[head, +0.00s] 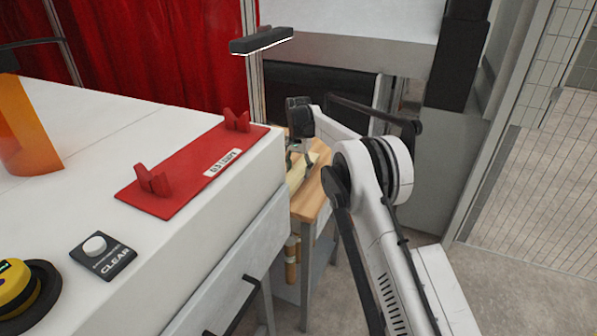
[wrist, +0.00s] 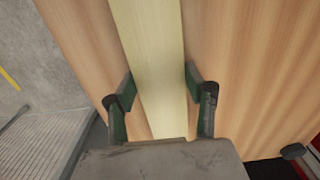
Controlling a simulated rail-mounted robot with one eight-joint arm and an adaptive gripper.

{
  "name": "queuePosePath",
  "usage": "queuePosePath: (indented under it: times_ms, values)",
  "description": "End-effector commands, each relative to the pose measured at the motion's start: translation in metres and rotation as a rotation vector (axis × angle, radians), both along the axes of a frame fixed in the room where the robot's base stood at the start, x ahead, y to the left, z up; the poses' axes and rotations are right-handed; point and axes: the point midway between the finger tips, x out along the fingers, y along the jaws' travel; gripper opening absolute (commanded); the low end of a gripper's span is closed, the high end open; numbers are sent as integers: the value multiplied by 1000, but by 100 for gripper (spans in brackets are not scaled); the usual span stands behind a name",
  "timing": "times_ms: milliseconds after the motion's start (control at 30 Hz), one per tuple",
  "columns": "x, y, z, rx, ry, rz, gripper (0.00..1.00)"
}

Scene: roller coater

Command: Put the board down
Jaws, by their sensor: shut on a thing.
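The board (wrist: 150,45) is a long, pale yellow strip running up the middle of the wrist view. My gripper (wrist: 158,82) is shut on it, with one dark green finger at each side. Under and around the board is a wooden table top (wrist: 240,70). I cannot tell whether the board touches the wood or hangs just above it. In the head view the wooden table (head: 311,194) stands beyond the white cabinet, and a small part of the board (head: 296,175) shows below my gripper (head: 298,160), partly hidden by the cabinet edge and my arm.
The white cabinet (head: 75,130) fills the left. It carries a red plate (head: 180,178) with two upright holders, a CLEAR button box (head: 103,257) and a yellow-black button (head: 20,285). A machine with a dark opening stands behind the table. A mesh fence (head: 540,150) is at right.

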Motion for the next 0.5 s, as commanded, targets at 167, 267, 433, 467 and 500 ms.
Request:
queuePosePath:
  times_ms: [167,267,433,467,500]
  values:
    - [0,0,-8,0,0,0,11]
    - [0,0,-8,0,0,0,11]
    - [0,0,-12,0,0,0,11]
    - [0,0,-12,0,0,0,48]
    - [0,0,-11,0,0,0,54]
